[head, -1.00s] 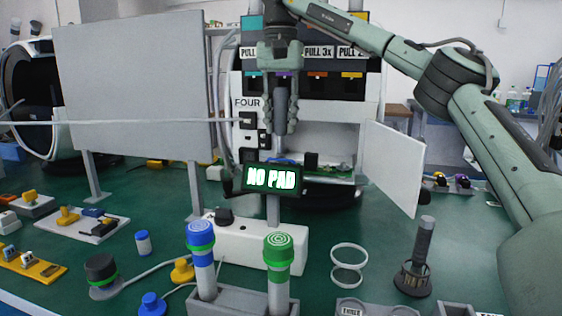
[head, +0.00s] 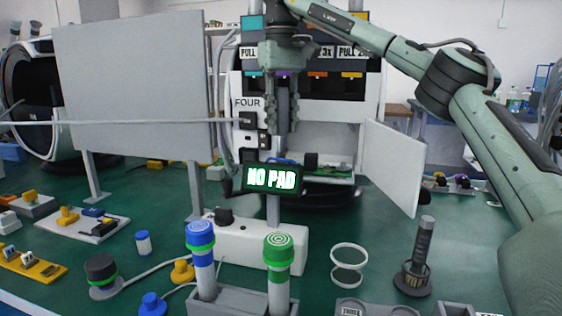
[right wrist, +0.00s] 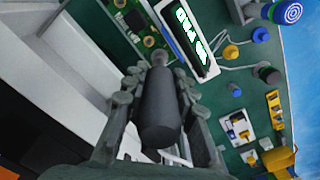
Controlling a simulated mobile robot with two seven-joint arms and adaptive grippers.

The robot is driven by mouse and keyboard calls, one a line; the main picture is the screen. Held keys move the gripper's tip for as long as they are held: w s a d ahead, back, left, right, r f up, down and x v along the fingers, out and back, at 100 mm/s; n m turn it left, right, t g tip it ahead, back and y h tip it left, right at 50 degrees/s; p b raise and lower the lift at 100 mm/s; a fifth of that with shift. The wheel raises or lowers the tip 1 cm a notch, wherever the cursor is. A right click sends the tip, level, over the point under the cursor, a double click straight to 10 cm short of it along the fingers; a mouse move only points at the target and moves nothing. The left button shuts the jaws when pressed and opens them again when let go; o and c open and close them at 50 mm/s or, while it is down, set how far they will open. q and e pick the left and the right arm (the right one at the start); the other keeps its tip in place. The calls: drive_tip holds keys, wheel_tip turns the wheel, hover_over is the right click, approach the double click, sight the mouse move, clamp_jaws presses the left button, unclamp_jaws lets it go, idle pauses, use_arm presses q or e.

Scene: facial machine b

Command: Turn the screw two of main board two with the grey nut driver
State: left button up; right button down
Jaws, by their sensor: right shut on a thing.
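My right gripper (head: 282,122) hangs pointing down in front of the open machine (head: 372,115), above the "NO PAD" display. It is shut on the grey nut driver (right wrist: 160,108), whose thick dark grey handle sits between the fingers in the right wrist view. I cannot tell which board or screw is which. My left gripper is not in view.
The "NO PAD" display (head: 272,178) stands in front of the opening. An open white door (head: 393,168) is on the right, a large grey panel (head: 135,95) on the left. Blue (head: 202,260) and green-topped (head: 278,262) cylinders and a dark tool stand (head: 415,270) occupy the front.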

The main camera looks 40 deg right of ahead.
drive_tip(key=shift+r, duration=0.15)
drive_tip(key=shift+r, duration=0.45)
drive_tip(key=m, duration=0.4)
drive_tip(key=shift+m, duration=0.3)
drive_tip(key=m, duration=1)
drive_tip(key=shift+w+a, duration=0.15)
drive_tip(key=shift+f, duration=0.55)
